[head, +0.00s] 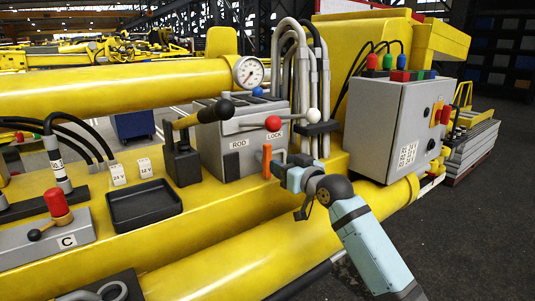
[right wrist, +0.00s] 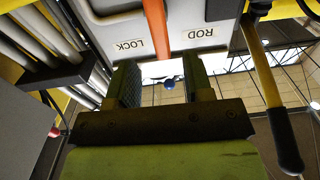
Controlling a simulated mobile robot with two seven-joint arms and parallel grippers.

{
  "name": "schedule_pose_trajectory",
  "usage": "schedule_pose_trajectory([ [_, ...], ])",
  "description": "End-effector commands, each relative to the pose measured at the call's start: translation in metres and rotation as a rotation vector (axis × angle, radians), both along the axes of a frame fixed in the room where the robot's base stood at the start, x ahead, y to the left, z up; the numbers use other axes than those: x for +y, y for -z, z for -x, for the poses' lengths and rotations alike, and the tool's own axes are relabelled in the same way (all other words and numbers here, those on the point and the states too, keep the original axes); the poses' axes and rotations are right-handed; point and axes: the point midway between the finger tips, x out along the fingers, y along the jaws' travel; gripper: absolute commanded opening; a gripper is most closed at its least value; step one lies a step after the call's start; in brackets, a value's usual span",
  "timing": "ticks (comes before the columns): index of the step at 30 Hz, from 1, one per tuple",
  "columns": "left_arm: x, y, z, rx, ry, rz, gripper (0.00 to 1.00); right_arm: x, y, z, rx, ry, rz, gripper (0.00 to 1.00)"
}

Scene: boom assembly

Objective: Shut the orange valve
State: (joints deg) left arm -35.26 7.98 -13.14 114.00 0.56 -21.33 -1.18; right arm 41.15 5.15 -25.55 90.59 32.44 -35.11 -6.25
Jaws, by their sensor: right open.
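The orange valve (head: 267,161) is a small upright orange handle on the front of the grey box marked ROD and LOCK. My right gripper (head: 282,164) is just to the right of the handle in the head view, with its fingers pointing towards the box. In the right wrist view the orange valve handle (right wrist: 155,26) shows beyond the two fingertips (right wrist: 162,78), roughly in line with the gap between them. My right gripper is open and its gap looks empty. I cannot tell whether a finger touches the handle. My left gripper is not in view.
Levers with red (head: 273,123) and white knobs stick out above the valve. A black-handled lever (head: 202,117) stands to its left. Grey hoses (head: 298,80) rise behind, and a grey control box (head: 400,125) stands right. A black tray (head: 144,205) lies left on the yellow boom.

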Motion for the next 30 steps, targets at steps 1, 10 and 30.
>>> schedule_pose_trajectory([
  [1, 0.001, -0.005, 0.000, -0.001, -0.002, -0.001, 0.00, 0.007, -0.004, -0.010, 0.003, -0.001, -0.002, 0.47],
  [10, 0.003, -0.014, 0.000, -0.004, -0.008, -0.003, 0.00, 0.037, -0.001, -0.051, 0.003, -0.001, 0.000, 0.47],
  [30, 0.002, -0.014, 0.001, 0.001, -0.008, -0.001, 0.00, 0.044, 0.001, -0.061, 0.001, 0.000, 0.001, 0.04],
])
